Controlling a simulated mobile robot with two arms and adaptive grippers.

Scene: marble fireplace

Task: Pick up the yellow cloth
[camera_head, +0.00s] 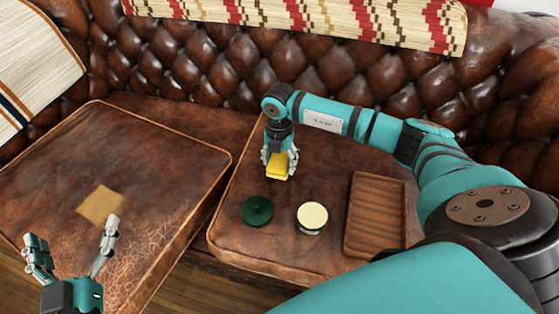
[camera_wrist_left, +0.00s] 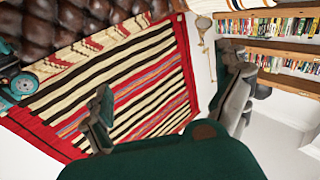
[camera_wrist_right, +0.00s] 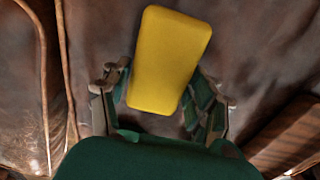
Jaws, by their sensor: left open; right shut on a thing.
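A flat, square, dull-yellow cloth (camera_head: 101,204) lies on the left leather cushion. My left gripper (camera_head: 72,238) is open and empty, at the lower left in front of the cloth in the head view. The left wrist view faces a striped rug and shelves and does not show the cloth. My right gripper (camera_head: 279,165) is shut on a bright yellow, rounded block like a sponge (camera_head: 277,172) over the right cushion. The block also shows between the fingers in the right wrist view (camera_wrist_right: 170,60). I cannot tell whether it touches the cushion.
On the right cushion (camera_head: 235,222) stand a dark green lidded object (camera_head: 257,210), a cream-topped round container (camera_head: 312,217) and a ribbed brown wooden tray (camera_head: 376,216). A gap separates the cushions. The tufted sofa back (camera_head: 230,60) rises behind. The left cushion (camera_head: 140,150) is otherwise clear.

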